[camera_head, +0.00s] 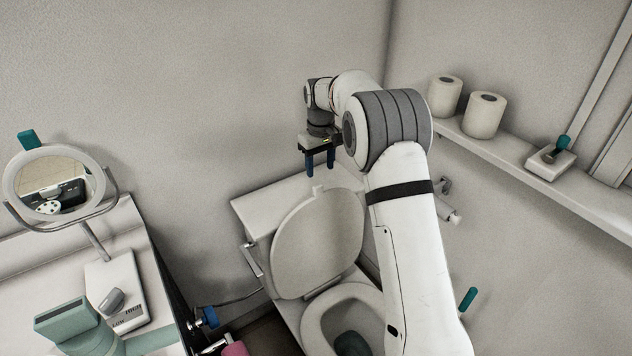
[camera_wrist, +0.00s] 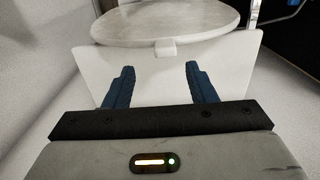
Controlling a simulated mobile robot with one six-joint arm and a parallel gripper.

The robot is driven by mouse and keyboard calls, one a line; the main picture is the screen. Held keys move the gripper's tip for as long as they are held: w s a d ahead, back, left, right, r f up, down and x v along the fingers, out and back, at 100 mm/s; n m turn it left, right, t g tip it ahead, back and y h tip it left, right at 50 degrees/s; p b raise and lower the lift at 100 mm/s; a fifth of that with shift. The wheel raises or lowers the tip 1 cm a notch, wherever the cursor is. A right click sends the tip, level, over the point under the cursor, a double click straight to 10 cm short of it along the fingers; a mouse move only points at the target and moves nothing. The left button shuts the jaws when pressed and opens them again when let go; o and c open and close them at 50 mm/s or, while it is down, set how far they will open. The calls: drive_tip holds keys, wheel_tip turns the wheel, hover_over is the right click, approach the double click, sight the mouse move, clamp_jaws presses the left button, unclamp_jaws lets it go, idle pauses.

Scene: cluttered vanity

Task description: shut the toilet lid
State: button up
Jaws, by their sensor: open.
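The toilet lid (camera_head: 318,243) is raised and leans back toward the white tank (camera_head: 262,205). The seat and bowl (camera_head: 345,312) below it are exposed, and part of the bowl is hidden behind my arm. My gripper (camera_head: 320,162) is open and empty, with its blue fingers pointing down above the lid's top edge, near the tank. In the wrist view the lid (camera_wrist: 165,22) shows at the top with a small tab (camera_wrist: 167,49) at its edge. The two blue fingers (camera_wrist: 160,82) are spread apart over the tank top, with the tab between and beyond them.
A wall shelf (camera_head: 520,165) on the right holds two paper rolls (camera_head: 484,115) and a small box with a teal handle (camera_head: 551,160). A paper holder (camera_head: 450,212) sits on the right wall. A vanity with a round mirror (camera_head: 58,185) stands at left.

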sight(318, 185)
drive_tip(key=f, duration=0.7)
drive_tip(key=shift+s+a+f+p, duration=0.15)
drive_tip(key=shift+a+f+p, duration=0.05)
drive_tip(key=shift+a+p, duration=0.2)
drive_tip(key=shift+c, duration=0.5)
